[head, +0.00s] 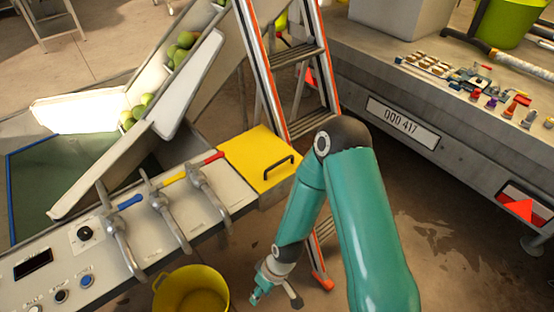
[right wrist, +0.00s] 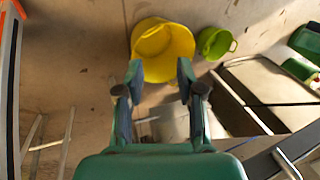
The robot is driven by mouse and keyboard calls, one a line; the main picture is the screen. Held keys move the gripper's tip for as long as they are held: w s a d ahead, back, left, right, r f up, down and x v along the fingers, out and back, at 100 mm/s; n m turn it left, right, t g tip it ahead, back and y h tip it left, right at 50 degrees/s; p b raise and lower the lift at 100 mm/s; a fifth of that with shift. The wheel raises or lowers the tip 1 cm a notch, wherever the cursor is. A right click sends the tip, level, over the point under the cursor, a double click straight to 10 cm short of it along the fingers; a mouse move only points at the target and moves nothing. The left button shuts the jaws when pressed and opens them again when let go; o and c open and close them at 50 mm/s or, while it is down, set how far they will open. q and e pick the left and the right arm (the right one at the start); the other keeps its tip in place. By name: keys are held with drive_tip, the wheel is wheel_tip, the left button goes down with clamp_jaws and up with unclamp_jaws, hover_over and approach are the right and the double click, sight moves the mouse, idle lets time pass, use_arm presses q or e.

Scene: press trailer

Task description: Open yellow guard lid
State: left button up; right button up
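The yellow guard lid (head: 250,150) lies flat and closed at the right end of the grey control panel, with a black bar handle (head: 278,168) on top. My right gripper (head: 274,296) hangs low in front of the panel, below and apart from the lid, to the right of a yellow bucket (head: 190,292). In the right wrist view my right gripper (right wrist: 160,82) has its fingers spread with nothing between them. The lid cannot be made out in that view. My left gripper is not in view.
Metal levers (head: 168,215) stand along the panel left of the lid. An orange-edged ladder (head: 300,90) stands close behind it. A trailer bed (head: 440,120) with small parts is at right. A green bucket (right wrist: 214,43) is on the floor beside the yellow one.

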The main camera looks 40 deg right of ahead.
drive_tip(key=w+d+r+n, duration=0.3)
drive_tip(key=w+r+n, duration=0.1)
drive_tip(key=w+n, duration=0.25)
wheel_tip(320, 180, up, 31)
drive_tip(key=n+t+h+p, duration=0.2)
drive_tip(key=n+h+p, duration=0.2)
drive_tip(key=n, duration=0.7)
hover_over(280, 162)
drive_tip(key=s, duration=0.4)
drive_tip(key=p+x, duration=0.2)
drive_tip(key=x, duration=1.4)
drive_tip(key=shift+w+f, duration=0.15)
drive_tip(key=shift+w, duration=0.1)
clamp_jaws()
